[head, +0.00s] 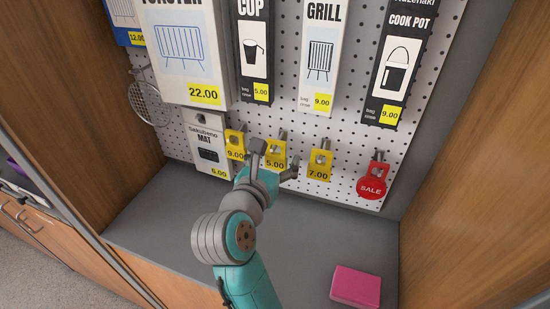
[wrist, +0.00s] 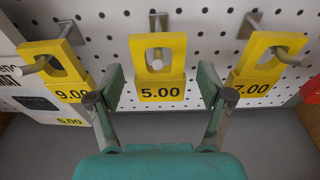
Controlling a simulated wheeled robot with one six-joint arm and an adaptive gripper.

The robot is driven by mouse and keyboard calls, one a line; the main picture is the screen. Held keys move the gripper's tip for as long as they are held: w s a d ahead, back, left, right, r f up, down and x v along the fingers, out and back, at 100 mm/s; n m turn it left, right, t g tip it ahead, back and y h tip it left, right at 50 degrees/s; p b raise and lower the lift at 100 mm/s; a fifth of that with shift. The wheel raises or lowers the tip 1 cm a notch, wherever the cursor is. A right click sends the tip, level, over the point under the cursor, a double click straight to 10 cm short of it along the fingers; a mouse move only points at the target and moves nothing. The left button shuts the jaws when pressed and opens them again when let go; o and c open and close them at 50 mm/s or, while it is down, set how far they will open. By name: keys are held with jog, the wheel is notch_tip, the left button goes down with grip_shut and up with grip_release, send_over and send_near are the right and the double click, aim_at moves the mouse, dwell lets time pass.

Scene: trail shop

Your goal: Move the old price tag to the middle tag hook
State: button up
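Three yellow price tags hang on pegboard hooks: a 9.00 tag (head: 235,152) on the left, a 5.00 tag (head: 275,160) in the middle and a 7.00 tag (head: 320,174) on the right. Nothing I see marks which is the old one. In the wrist view, the middle hook (wrist: 157,65) pokes through the window of the 5.00 tag (wrist: 160,90). My gripper (wrist: 161,88) is open and empty, with one finger on each side of the 5.00 tag. Gaps show between the fingers and the tag.
A red SALE tag (head: 372,187) hangs at the right. Boxed goods hang above, and a MAT box (head: 207,150) hangs left of the tags. A pink block (head: 356,287) lies on the grey shelf (head: 160,225), otherwise mostly clear. Wooden side walls stand left and right.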

jog(key=v, duration=1.2)
